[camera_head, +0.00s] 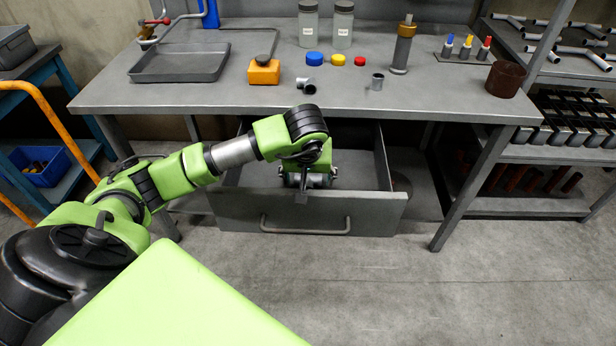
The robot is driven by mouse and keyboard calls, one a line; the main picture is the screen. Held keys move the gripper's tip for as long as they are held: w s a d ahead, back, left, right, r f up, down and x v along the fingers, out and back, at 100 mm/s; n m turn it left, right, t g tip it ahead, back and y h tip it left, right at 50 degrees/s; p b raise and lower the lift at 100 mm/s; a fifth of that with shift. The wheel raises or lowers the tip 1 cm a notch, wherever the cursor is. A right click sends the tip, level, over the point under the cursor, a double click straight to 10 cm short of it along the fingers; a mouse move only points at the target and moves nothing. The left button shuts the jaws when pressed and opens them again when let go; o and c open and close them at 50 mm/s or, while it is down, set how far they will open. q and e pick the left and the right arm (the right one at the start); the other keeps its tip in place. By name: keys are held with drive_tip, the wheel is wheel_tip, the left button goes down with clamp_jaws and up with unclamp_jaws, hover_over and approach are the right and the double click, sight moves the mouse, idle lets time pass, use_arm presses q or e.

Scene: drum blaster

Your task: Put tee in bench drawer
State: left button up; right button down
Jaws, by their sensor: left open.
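The bench drawer (230,212) is pulled open below the grey bench top, with its handle facing me. My left arm reaches in over it from the left. My left gripper (304,188) points down into the drawer and is open; its own wrist hides part of it. A grey metallic, rounded piece (318,181) shows by the fingers inside the drawer; I cannot tell whether it is a tee. My right gripper is not in view.
On the bench top (190,97) are a grey tray (160,76), an orange block (264,72), coloured caps (338,60), another grey fitting (377,82), two jars, an upright cylinder (402,48) and a rusty cup (505,79). Bench legs flank the drawer. Floor in front is clear.

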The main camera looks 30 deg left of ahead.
use_arm(q)
drive_tip(key=shift+r, duration=0.2)
drive_tip(key=p+v, duration=0.1)
drive_tip(key=v, duration=1.1)
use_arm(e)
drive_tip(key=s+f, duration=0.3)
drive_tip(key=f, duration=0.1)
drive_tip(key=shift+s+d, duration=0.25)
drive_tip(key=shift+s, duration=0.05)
use_arm(q)
drive_tip(key=shift+f, duration=0.1)
